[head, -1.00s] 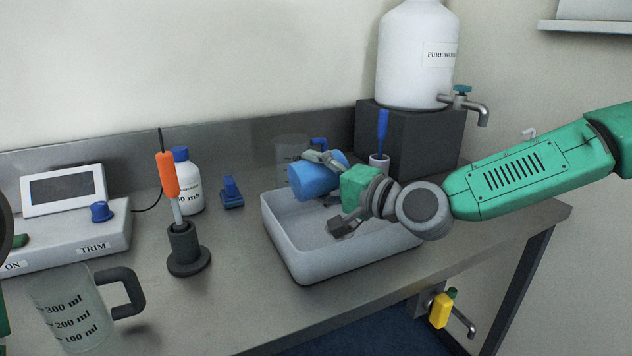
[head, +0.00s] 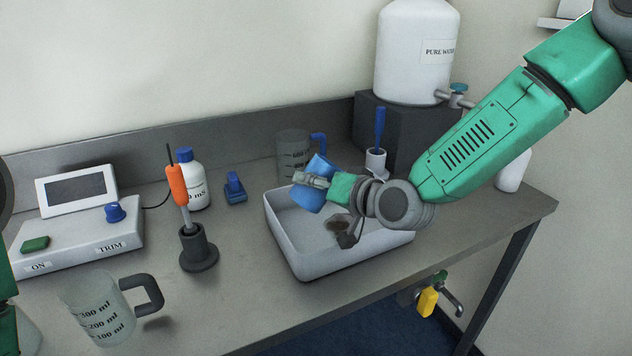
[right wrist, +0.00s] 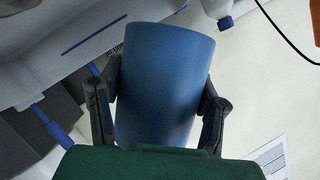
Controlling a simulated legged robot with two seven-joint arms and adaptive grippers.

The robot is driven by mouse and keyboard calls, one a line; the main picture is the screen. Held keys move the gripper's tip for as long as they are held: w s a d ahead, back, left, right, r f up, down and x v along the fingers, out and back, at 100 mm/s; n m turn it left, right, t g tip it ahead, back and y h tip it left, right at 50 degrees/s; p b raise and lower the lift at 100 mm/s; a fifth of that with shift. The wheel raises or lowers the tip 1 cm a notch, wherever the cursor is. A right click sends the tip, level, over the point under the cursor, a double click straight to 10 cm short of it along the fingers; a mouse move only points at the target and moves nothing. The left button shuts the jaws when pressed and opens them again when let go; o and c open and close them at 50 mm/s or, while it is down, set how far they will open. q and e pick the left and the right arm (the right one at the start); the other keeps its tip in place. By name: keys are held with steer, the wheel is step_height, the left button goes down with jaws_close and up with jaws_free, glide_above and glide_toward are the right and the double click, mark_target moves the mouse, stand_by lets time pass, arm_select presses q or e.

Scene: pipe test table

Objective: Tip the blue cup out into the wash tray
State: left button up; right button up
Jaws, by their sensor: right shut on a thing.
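The blue cup (head: 308,198) is held over the left back part of the white wash tray (head: 285,250), steeply tilted. My right gripper (head: 313,180) is shut around its middle. In the right wrist view, the cup (right wrist: 165,85) sits between the two dark fingers of the gripper (right wrist: 158,100). The cup's mouth and inside are hidden from me. A dark brownish patch (head: 338,222) shows in the tray below and right of the cup; I cannot tell what it is. My left gripper is out of view; only bits of that arm show at the left edge.
A beaker with a blue handle (head: 293,150) stands behind the tray. A blue brush in a white holder (head: 376,160) and the dark block (head: 420,135) under the water container (head: 415,55) are at back right. A probe stand (head: 198,250) and jug (head: 100,310) stand left.

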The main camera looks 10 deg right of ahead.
steer(key=shift+d+r+n+h+p, duration=0.1)
steer(key=shift+d+n+h+p, duration=0.1)
steer(key=shift+n+h+p, duration=0.3)
steer(key=shift+d+r+n+h+p, duration=0.1)
steer(key=shift+d+n+h+p, duration=0.15)
steer(key=shift+n, duration=0.45)
steer(key=shift+w+d+f+n+h+p, duration=0.1)
steer(key=shift+f+n+h+p, duration=0.15)
steer(key=shift+n, duration=0.2)
steer(key=shift+d+n+h+p, duration=0.15)
steer(key=shift+n+h, duration=0.15)
steer(key=shift+n, duration=0.15)
steer(key=shift+w+f+n+h, duration=0.15)
steer(key=shift+n+h, duration=0.45)
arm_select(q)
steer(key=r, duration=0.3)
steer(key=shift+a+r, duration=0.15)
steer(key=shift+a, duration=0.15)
arm_select(e)
steer(key=shift+d, duration=0.1)
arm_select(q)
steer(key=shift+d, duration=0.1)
arm_select(e)
steer(key=shift+d, duration=0.1)
